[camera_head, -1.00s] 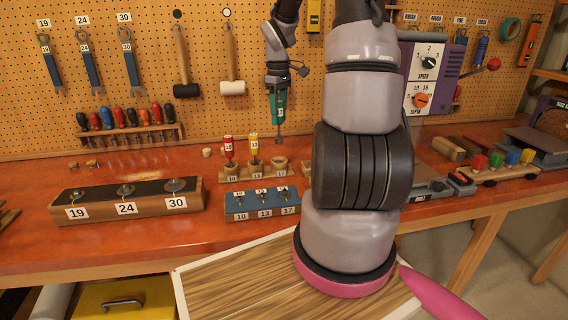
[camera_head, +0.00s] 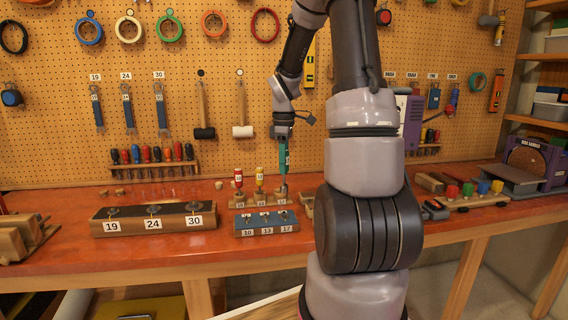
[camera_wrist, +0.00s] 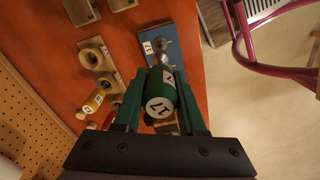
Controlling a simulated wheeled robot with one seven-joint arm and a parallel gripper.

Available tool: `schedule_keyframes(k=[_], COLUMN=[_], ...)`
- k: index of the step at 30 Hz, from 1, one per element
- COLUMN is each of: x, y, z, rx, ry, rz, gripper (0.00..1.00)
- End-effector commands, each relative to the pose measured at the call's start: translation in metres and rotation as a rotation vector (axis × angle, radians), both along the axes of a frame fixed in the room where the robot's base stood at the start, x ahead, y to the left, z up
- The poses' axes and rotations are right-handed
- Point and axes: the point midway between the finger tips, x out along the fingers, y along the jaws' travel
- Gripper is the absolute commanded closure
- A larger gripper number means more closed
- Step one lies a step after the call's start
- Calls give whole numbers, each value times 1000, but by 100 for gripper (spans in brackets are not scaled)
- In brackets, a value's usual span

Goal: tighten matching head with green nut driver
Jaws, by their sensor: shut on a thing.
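My gripper (camera_head: 283,138) is shut on the green nut driver (camera_head: 283,155), which hangs upright with its shaft down. In the wrist view the driver's handle (camera_wrist: 161,95) is between the fingers, with a 17 on its end. The blue block (camera_head: 256,224) carries small heads above labels 10, 13 and 17. In the wrist view the driver overlaps the middle of this block (camera_wrist: 183,32), with the 17 end beyond it.
The wooden stand (camera_head: 249,200) holds a red driver (camera_head: 238,178) and a yellow driver (camera_head: 259,176); its right hole is empty in the wrist view. A long block (camera_head: 132,226) labelled 19, 24 and 30 is to the left. Bench space behind it is mostly clear.

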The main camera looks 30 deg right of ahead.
Motion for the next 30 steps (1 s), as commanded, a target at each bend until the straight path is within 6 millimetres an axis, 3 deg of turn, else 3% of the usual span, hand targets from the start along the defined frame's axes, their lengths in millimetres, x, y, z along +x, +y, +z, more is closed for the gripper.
schedule_keyframes(k=[15, 30], x=[0, 0], y=[1, 0], z=[-54, -65], rx=[0, 1], ry=[2, 1], rz=[-1, -2], gripper=[100, 100])
